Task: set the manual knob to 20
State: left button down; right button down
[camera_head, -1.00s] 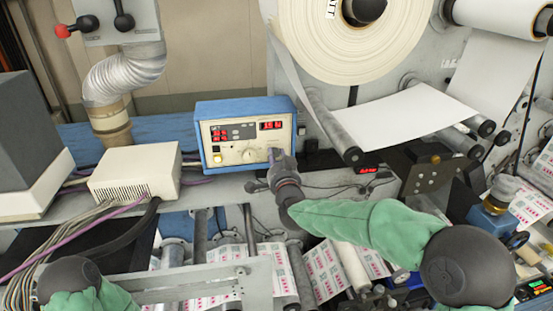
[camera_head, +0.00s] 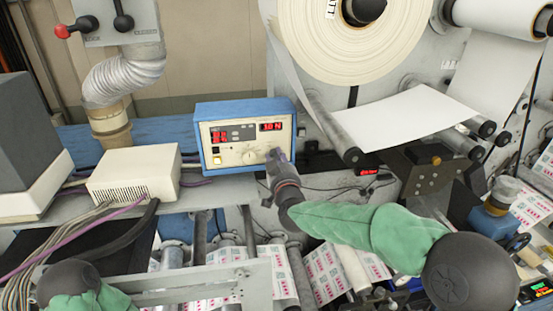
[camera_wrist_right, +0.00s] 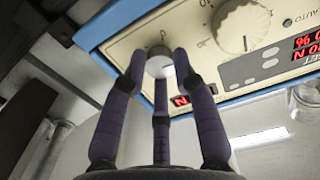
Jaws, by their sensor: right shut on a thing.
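The blue-framed control box (camera_head: 200,150) stands on the bench with a cream panel and red displays. A larger pale knob (camera_head: 249,157) sits low on the panel's middle; it also shows in the right wrist view (camera_wrist_right: 242,27). My right gripper (camera_head: 274,156) is at the panel's lower right corner. In the right wrist view its fingers (camera_wrist_right: 160,66) are closed around a small round grey knob (camera_wrist_right: 159,54). The fingers hide this knob in the head view. I cannot read which knob is labelled manual. My left gripper is out of view.
A cream vented box (camera_head: 135,180) with cables stands left of the control box. A large paper roll (camera_head: 350,35) and rollers are above and to the right. A printed web (camera_head: 270,275) runs below the bench. A grey rail (camera_head: 200,283) crosses low in front.

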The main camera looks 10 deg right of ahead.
jog(key=shift+d+r+n, duration=0.1)
jog(key=shift+r+n, duration=0.3)
jog(key=shift+n, duration=0.3)
jog(key=shift+r, duration=0.1)
jog(key=c, duration=1.2)
grip_release()
jog(key=shift+o, duration=1.1)
jog(key=shift+w, duration=0.1)
jog(key=shift+f, duration=0.35)
jog(key=shift+s, duration=0.3)
jog(key=s, duration=1.1)
jog(key=shift+s, duration=0.2)
